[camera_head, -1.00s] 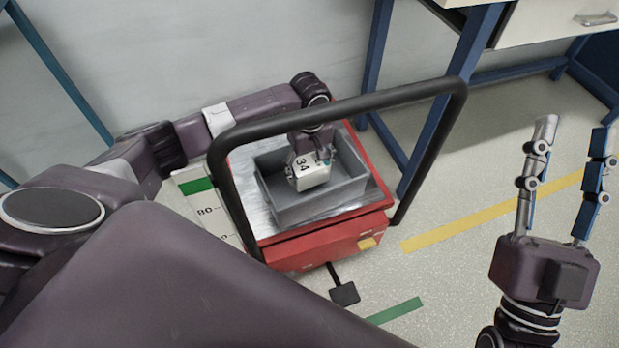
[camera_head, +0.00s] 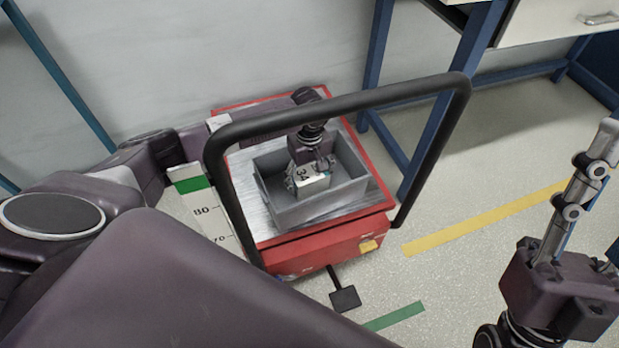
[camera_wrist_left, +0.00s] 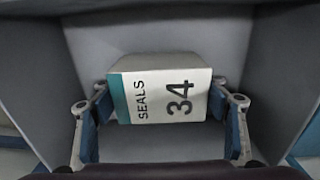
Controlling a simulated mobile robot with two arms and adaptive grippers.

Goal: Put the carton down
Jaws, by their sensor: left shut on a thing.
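The carton (camera_head: 313,184) is a small white box with a teal end, marked "SEALS 34" in the left wrist view (camera_wrist_left: 165,92). My left gripper (camera_head: 310,176) points down into the grey bin (camera_head: 295,212) and is shut on the carton, one finger at each side. The carton is between the bin's walls; I cannot tell whether it touches the floor of the bin. My right gripper (camera_head: 601,195) is at the right edge, empty and open, with one finger largely cut off.
The bin stands on a red trolley (camera_head: 325,248) with a metal top. Its black handle (camera_head: 340,103) arches in front of my left arm. A blue-legged bench (camera_head: 467,55) stands behind right. Floor with yellow tape (camera_head: 480,218) is clear.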

